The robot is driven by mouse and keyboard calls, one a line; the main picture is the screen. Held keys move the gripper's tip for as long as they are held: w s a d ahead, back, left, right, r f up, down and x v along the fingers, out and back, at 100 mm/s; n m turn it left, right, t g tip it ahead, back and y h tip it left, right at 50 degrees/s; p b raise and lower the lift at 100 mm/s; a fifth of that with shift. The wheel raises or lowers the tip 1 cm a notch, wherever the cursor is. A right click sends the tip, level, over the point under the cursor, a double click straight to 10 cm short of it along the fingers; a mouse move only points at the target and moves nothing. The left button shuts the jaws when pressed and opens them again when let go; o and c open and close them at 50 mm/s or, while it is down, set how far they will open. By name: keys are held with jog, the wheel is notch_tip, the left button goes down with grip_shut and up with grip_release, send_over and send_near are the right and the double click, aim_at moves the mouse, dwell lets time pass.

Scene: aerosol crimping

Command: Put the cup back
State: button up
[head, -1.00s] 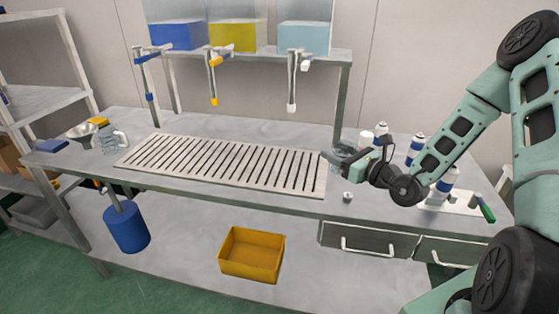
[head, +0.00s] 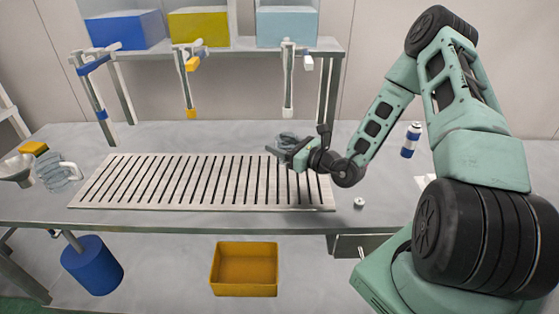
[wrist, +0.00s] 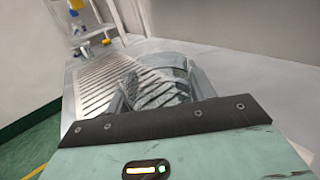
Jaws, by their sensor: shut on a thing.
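My gripper (head: 286,150) is shut on a clear cup (head: 287,140). The cup shows only in part in the head view, above the right part of the slotted grate (head: 150,205). In the wrist view the clear cup (wrist: 158,88) sits between the two fingers, its lower part hidden by my wrist. A clear jug with a handle (head: 55,172) stands at the far left of the bench, apart from my gripper.
A funnel (head: 16,168) and a yellow sponge (head: 34,148) lie near the jug. Three dispensers hang below blue, yellow and light-blue tanks (head: 287,28) behind the grate. A blue-and-white can (head: 411,140) stands right of my arm. A small white cap (head: 360,203) lies near the front edge.

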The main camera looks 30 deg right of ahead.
jog(key=shift+f+p, duration=0.3)
jog(key=shift+f, duration=2.4)
jog(key=shift+f, duration=0.1)
jog(key=o, duration=1.1)
jog(key=shift+c, duration=0.2)
